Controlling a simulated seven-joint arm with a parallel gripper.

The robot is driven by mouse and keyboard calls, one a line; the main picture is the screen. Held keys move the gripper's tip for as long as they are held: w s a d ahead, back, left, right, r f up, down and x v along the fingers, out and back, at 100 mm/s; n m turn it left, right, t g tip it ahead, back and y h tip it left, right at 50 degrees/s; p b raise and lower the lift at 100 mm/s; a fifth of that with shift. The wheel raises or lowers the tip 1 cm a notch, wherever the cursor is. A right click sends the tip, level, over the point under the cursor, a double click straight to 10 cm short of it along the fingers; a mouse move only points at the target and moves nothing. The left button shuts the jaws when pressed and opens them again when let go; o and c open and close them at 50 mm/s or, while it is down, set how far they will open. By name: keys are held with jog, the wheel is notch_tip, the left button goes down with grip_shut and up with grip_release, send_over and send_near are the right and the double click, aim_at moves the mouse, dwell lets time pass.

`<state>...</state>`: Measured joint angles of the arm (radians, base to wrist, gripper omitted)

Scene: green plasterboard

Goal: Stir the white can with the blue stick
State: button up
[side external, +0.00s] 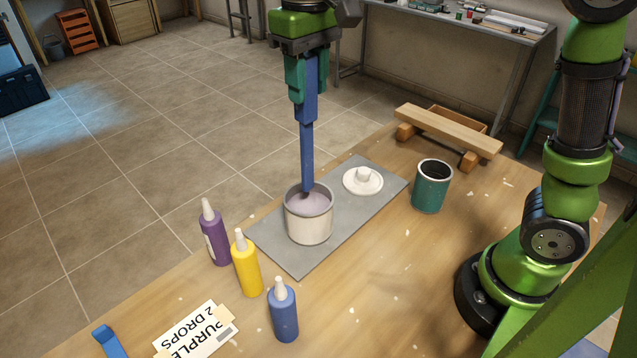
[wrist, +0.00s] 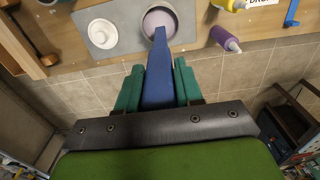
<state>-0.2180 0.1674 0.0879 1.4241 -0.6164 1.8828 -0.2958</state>
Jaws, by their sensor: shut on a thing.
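The white can (side external: 309,220) stands upright on a grey mat (side external: 290,262) and holds pale purple-grey liquid. My gripper (side external: 307,90) is above the can, shut on the blue stick (side external: 307,150). The stick points down, and its lower end is at the can's mouth, at the liquid toward the far side. How deep the tip reaches is hard to tell. In the wrist view the stick (wrist: 158,85) sits between the green fingers and reaches to the white can (wrist: 160,22).
A white lid (side external: 362,182) lies on the mat. A teal can (side external: 432,187) stands at right, before a wooden rack (side external: 450,132). Purple (side external: 213,235), yellow (side external: 246,267) and blue (side external: 283,312) bottles stand left and front, near a paper label (side external: 198,332).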

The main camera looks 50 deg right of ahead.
aim_at(307, 55)
dwell(0.5)
jog(key=shift+r, duration=2.5)
